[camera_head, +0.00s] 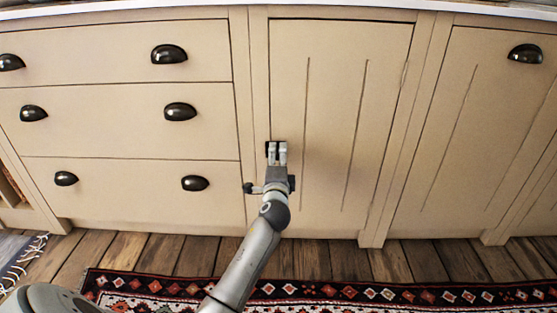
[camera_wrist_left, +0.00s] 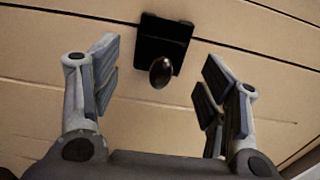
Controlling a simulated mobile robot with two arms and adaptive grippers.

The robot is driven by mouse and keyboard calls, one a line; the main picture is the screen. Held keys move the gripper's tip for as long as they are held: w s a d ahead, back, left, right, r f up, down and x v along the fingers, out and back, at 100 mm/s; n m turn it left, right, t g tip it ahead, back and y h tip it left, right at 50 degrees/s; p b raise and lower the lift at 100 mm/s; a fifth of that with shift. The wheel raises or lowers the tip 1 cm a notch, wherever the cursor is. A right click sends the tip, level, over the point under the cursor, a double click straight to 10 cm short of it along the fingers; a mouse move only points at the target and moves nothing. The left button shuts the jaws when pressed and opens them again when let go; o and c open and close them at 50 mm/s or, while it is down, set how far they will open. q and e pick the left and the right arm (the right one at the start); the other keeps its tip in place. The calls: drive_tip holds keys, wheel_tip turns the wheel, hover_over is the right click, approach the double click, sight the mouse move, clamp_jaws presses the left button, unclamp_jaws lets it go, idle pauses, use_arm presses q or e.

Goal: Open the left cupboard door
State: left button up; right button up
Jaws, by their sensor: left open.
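The left cupboard door (camera_head: 338,120) is beige with vertical grooves and sits shut in its frame, between the drawers and another door. My left gripper (camera_head: 277,150) is at the door's left edge, partly covering a dark handle there. In the left wrist view, the handle is a black plate with a round dark knob (camera_wrist_left: 161,71). My open left gripper's fingers stand on either side of the knob, with visible gaps. I see no contact with it. My right gripper is not in view.
Beige drawers (camera_head: 120,105) with dark cup pulls stand to the left. Another cupboard door (camera_head: 470,130) with a cup pull (camera_head: 525,54) is to the right. A patterned red rug (camera_head: 400,293) lies on the wooden floor (camera_head: 330,260) in front.

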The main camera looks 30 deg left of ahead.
use_arm(q)
drive_tip(key=shift+b+x, duration=0.45)
drive_tip(key=shift+x, duration=1.25)
drive_tip(key=c, duration=1.4)
drive_tip(key=shift+s, duration=0.1)
drive_tip(key=shift+c, duration=0.3)
